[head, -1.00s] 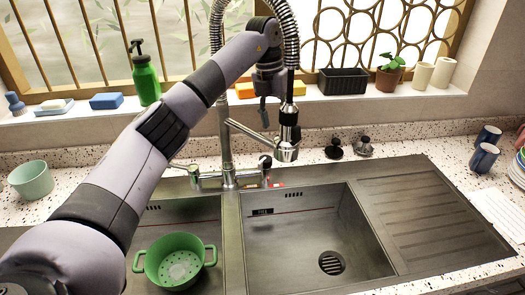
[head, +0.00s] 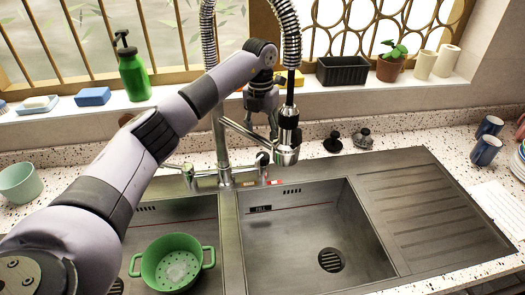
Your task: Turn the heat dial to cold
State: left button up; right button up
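The mixer tap (head: 225,150) stands behind the sink, with a lever handle (head: 187,174) on its left and a dark-ended knob (head: 262,160) on its right. I cannot tell for sure which one is the heat dial. A small red label (head: 274,182) and a yellowish one (head: 248,183) lie at the foot of the right knob. My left gripper (head: 262,112) points down behind the hanging spray head, above and apart from the right knob. Its fingers look spread and empty, though the spray head is close beside them. My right gripper is not in view.
The coiled spray hose (head: 286,25) and spray head (head: 287,140) hang beside my gripper. A green colander (head: 172,262) sits in the left basin; the right basin (head: 310,235) is empty. Two black-topped stoppers (head: 333,142) stand behind the sink. A green bottle (head: 133,75) is on the sill.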

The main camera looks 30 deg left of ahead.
aim_at(263, 155)
pick_arm(q)
notch_tip(263, 155, down, 7)
jog(key=shift+d+f+p, duration=0.15)
jog(key=shift+f+p, duration=0.05)
jog(key=shift+p, duration=0.65)
jog(key=shift+f, duration=0.6)
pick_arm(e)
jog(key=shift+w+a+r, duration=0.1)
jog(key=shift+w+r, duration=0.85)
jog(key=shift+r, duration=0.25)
pick_arm(q)
jog(key=shift+c, duration=0.6)
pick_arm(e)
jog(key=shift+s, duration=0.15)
pick_arm(q)
jog(key=shift+c, duration=0.7)
jog(key=c, duration=0.9)
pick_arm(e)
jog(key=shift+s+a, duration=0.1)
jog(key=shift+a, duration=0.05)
